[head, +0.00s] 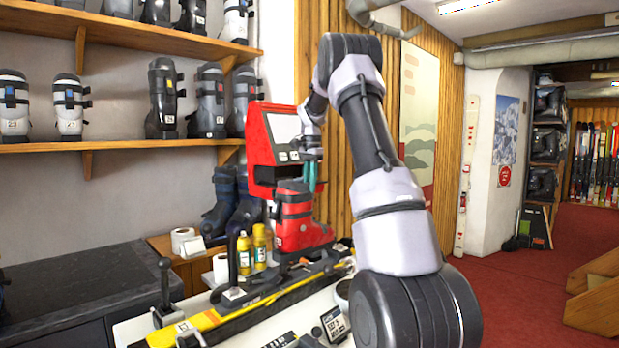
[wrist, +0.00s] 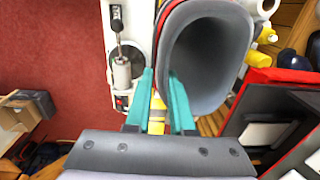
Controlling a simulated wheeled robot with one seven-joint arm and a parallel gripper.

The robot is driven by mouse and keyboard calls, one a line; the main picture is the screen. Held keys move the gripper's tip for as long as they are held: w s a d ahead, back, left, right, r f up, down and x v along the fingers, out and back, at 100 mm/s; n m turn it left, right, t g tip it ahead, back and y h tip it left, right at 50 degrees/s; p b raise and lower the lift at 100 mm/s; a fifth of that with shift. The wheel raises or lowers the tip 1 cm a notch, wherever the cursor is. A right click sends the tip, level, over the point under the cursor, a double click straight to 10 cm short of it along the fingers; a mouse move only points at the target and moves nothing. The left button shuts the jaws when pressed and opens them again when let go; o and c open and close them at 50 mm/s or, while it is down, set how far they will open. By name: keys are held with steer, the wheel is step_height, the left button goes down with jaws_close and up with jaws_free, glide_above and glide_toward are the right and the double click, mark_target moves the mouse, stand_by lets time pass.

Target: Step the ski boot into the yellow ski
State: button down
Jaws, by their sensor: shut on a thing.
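The red ski boot (head: 298,225) stands upright over the far part of the yellow ski (head: 210,320), its toe pointing right. I cannot tell whether its sole touches the black binding parts (head: 302,268) beneath it. My gripper (head: 309,178) is at the top of the boot and shut on its cuff. In the wrist view, my teal fingers (wrist: 161,80) straddle the cuff wall, one inside the grey liner opening (wrist: 210,58). The sole is hidden in the wrist view. A strip of yellow (wrist: 157,112) shows between the fingers.
Yellow bottles (head: 259,243) and paper rolls (head: 184,241) stand beside the ski. A red machine with a screen (head: 268,150) is behind the boot. Upright black levers (head: 232,262) rise from the bench. Boots fill the wall shelves (head: 120,147). Red carpet (head: 520,290) is open at right.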

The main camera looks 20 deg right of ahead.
steer(key=shift+f, duration=3.55)
steer(key=c, duration=0.7)
jaws_free()
steer(key=shift+r, duration=0.1)
steer(key=shift+o, duration=0.3)
steer(key=shift+s, duration=0.1)
steer(key=o, duration=0.4)
steer(key=shift+r, duration=4.95)
